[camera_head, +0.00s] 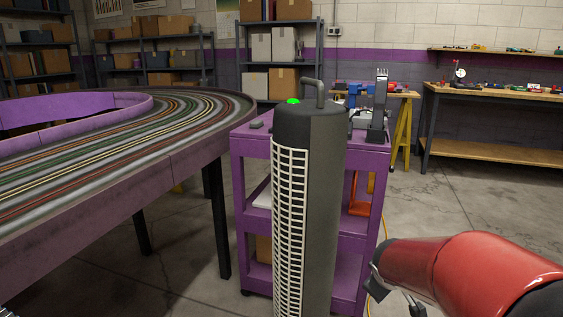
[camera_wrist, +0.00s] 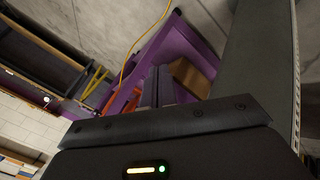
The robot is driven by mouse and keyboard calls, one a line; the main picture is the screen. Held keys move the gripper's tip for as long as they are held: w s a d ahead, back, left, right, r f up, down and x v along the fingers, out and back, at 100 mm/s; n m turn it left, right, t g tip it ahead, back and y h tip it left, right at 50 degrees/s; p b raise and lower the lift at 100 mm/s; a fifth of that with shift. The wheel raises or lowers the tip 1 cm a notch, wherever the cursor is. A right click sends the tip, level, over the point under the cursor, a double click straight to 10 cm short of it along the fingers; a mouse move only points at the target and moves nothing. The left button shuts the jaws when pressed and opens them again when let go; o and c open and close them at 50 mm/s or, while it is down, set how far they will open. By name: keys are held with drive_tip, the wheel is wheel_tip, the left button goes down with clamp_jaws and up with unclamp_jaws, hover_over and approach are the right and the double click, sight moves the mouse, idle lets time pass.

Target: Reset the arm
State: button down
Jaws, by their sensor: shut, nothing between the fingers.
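My arm (camera_head: 470,265) is red and reaches in from the lower right in the head view, in front of the floor and to the right of a dark tower unit. Its dark far end points left and down, and the picture's bottom edge cuts off part of it. In the wrist view my gripper (camera_wrist: 158,86) has its fingers together beyond the dark wrist housing, with nothing held. The wrist view is tilted, with a purple cart and floor beyond the fingers.
The dark tower unit (camera_head: 322,190) with a pale grille stands close in front of the purple cart (camera_head: 364,170). The slot track table (camera_head: 170,170) is at left. A wooden workbench (camera_head: 490,93) stands at back right. The floor between is mostly clear, with a yellow cable (camera_head: 384,228).

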drive_tip(key=s+a+r+m+y+p, duration=0.1)
drive_tip(key=s+a+r+m, duration=0.2)
drive_tip(key=s, duration=0.8)
drive_tip(key=s+a+r+m+g+y+p, duration=0.1)
drive_tip(key=s+a+r+m, duration=0.3)
drive_tip(key=s, duration=0.8)
wheel_tip(320, 180, up, 2)
drive_tip(key=shift+a+r+y+p, duration=0.1)
drive_tip(key=shift+a+y+p, duration=0.35)
drive_tip(key=shift+a, duration=0.35)
